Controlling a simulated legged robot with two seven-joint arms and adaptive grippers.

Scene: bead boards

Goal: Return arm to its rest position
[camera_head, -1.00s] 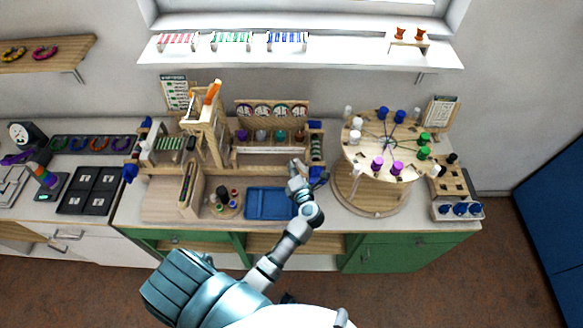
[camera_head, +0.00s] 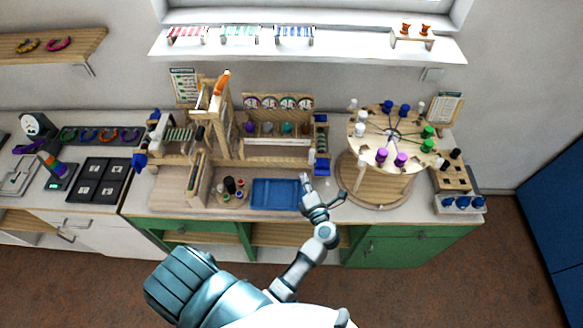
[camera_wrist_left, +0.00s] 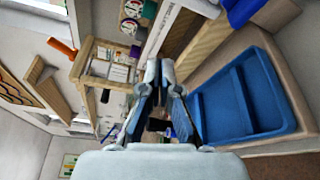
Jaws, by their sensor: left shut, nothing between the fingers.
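My left arm comes in from the bottom middle of the head view. Its gripper (camera_head: 306,181) is at the right edge of the blue tray (camera_head: 274,206), over the front part of the counter. In the left wrist view the two fingertips (camera_wrist_left: 160,72) are close together with nothing between them, and the blue tray (camera_wrist_left: 280,95) lies to their right. The gripper is shut and empty. My right gripper is in neither view.
A round wooden carousel (camera_head: 374,190) with coloured spools stands close to the right of my gripper. A wooden rack (camera_head: 277,150) is behind the tray. A wooden peg block (camera_head: 453,180) is further right. The space in front of the counter is open floor.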

